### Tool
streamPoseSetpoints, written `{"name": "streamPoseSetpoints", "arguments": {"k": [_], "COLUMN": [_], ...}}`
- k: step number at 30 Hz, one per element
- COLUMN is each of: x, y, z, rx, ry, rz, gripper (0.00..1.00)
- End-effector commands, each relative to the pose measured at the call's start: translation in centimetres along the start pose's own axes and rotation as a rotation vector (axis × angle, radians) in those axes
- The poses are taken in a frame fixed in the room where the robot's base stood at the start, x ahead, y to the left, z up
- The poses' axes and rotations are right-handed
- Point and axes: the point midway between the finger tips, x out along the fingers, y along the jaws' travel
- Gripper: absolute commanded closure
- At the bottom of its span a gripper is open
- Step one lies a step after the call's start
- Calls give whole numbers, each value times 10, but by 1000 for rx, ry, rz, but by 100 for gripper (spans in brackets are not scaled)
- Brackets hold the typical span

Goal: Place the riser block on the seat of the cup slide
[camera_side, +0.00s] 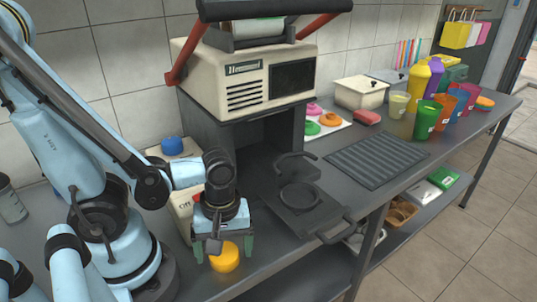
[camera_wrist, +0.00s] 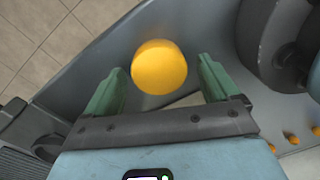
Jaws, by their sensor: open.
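A yellow-orange round block (camera_side: 225,258), which I take to be the riser block, stands on the steel counter near its front edge. It also shows in the wrist view (camera_wrist: 159,67). My gripper (camera_side: 224,249) is open above it, with one green finger to each side. In the wrist view my gripper (camera_wrist: 162,72) has the block between its fingertips in the picture, with gaps on both sides. The dark cup slide (camera_side: 325,222) sticks out from the press to the right. Its round seat (camera_side: 299,196) is bare, with a curved arm behind it.
The cream-and-grey press (camera_side: 245,80) stands behind the slide. A ribbed drain mat (camera_side: 377,160) lies to the right, with colored cups (camera_side: 427,120) and bottles beyond. A pale box (camera_side: 183,205) stands close behind my gripper. The counter's front edge is near the block.

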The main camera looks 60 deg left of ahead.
Motion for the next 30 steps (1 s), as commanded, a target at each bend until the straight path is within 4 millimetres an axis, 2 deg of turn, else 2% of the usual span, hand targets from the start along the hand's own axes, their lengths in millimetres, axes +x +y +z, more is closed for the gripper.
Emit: {"name": "streamPoseSetpoints", "arguments": {"k": [14, 30], "x": [-23, -72], "y": [0, 1], "z": [0, -2], "rx": [0, 0], "ry": [0, 0], "rz": [0, 0], "gripper": [12, 12]}}
